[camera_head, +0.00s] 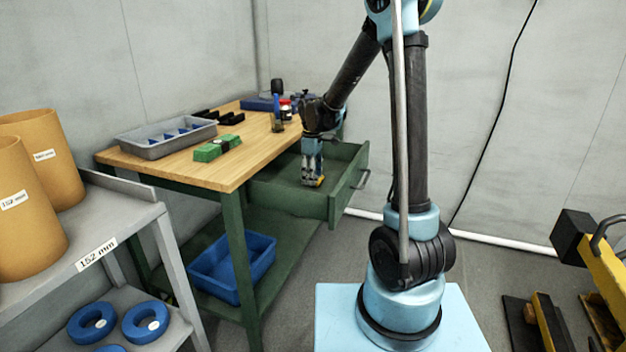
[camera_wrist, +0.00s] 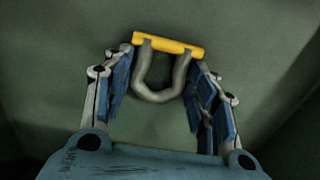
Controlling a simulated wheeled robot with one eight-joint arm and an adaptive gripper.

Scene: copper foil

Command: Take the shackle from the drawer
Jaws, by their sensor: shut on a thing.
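The shackle has a yellow pin and a grey U-shaped bow (camera_wrist: 168,43). In the wrist view it lies between the two blue-padded fingers of my gripper (camera_wrist: 165,68), with the pin across the fingertips. My gripper is shut on it. In the head view my gripper (camera_head: 313,178) points down inside the open green drawer (camera_head: 346,192), and a bit of yellow shows at its fingertips. The drawer floor is close behind the shackle; I cannot tell whether they touch.
The drawer hangs out from under a wooden workbench (camera_head: 225,172). On the bench are a grey divided tray (camera_head: 168,146), green blocks (camera_head: 212,150) and small bottles. A blue bin (camera_head: 232,266) sits on the lower shelf. A grey rack with orange cylinders (camera_head: 25,190) stands at left.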

